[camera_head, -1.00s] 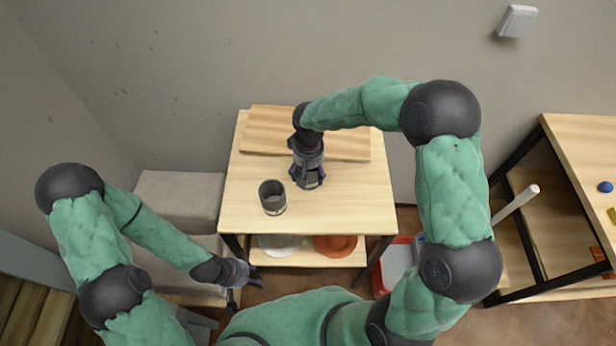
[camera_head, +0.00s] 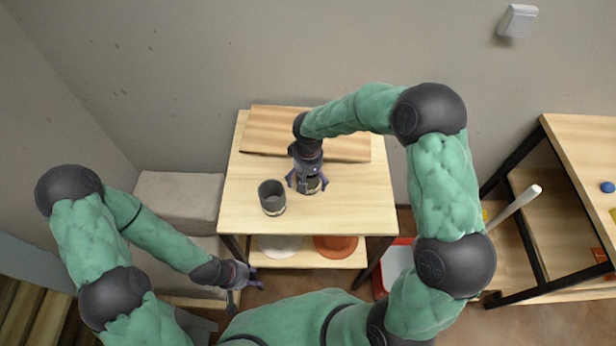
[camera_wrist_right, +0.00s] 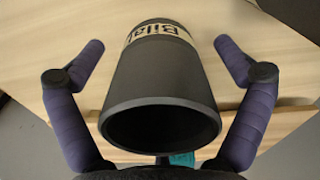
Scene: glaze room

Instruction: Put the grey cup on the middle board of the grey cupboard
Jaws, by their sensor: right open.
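A dark grey cup (camera_wrist_right: 165,85) with a pale lettered band fills the middle of the right wrist view, its mouth towards the camera. My right gripper (camera_head: 308,184) is open over it on the pale wooden table (camera_head: 355,208). One finger is on each side of the cup, with gaps visible. My left gripper (camera_head: 246,288) is open and empty, low in front of the table. I cannot make out a grey cupboard for certain.
A wooden board (camera_head: 265,130) lies along the table's back. A white item (camera_head: 281,244) and an orange one (camera_head: 335,245) are on the lower shelf. Grey blocks (camera_head: 178,195) stand left; a black-framed wooden shelf unit (camera_head: 560,190) stands right. The table's front right is clear.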

